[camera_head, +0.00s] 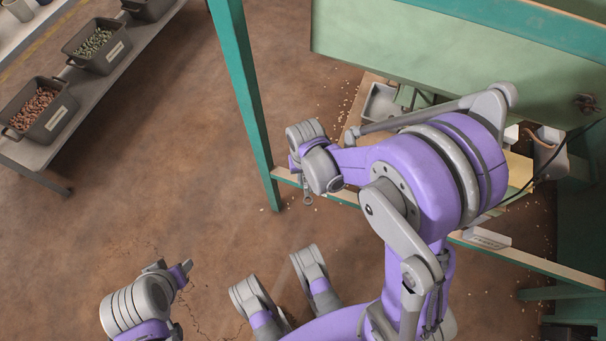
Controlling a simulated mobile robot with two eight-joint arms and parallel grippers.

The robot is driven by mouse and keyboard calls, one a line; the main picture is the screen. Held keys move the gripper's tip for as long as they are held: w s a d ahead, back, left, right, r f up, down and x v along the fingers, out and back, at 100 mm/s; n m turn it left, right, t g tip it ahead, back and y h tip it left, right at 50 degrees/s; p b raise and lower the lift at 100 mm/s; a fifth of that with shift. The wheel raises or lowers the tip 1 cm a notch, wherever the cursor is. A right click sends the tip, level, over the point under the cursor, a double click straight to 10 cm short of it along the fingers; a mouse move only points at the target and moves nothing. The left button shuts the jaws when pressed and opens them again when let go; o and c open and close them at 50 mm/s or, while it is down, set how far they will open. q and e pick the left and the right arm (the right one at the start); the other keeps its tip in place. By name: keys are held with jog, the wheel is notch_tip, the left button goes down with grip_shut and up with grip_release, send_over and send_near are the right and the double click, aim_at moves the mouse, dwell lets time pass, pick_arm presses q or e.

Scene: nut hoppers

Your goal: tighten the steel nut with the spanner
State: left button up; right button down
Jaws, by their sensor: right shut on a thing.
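My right gripper (308,178) is at the middle of the view, mostly hidden under its own grey and purple wrist. It is shut on the spanner (307,197), of which only a small grey ring-shaped end shows, below the wrist. The spanner is beside the green post, over the brown floor in this view. My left gripper (182,274) is at the lower left, far from the spanner; its fingers are too unclear to tell open from shut. I cannot make out the steel nut; my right arm covers much of the bench area.
A green machine (450,62) with a teal post (240,85) stands at the upper right. A grey tray (380,103) sits under it. A rack at the upper left holds dark hoppers of reddish nuts (38,108) and greenish nuts (97,46). Floor between is clear.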

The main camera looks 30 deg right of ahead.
notch_tip(320, 180, down, 7)
jog(key=b, duration=0.5)
jog(key=shift+r, duration=0.2)
jog(key=shift+f+b, duration=0.4)
dwell(0.7)
jog(key=shift+f, duration=0.7)
dwell(1.3)
jog(key=shift+a, duration=0.1)
dwell(0.4)
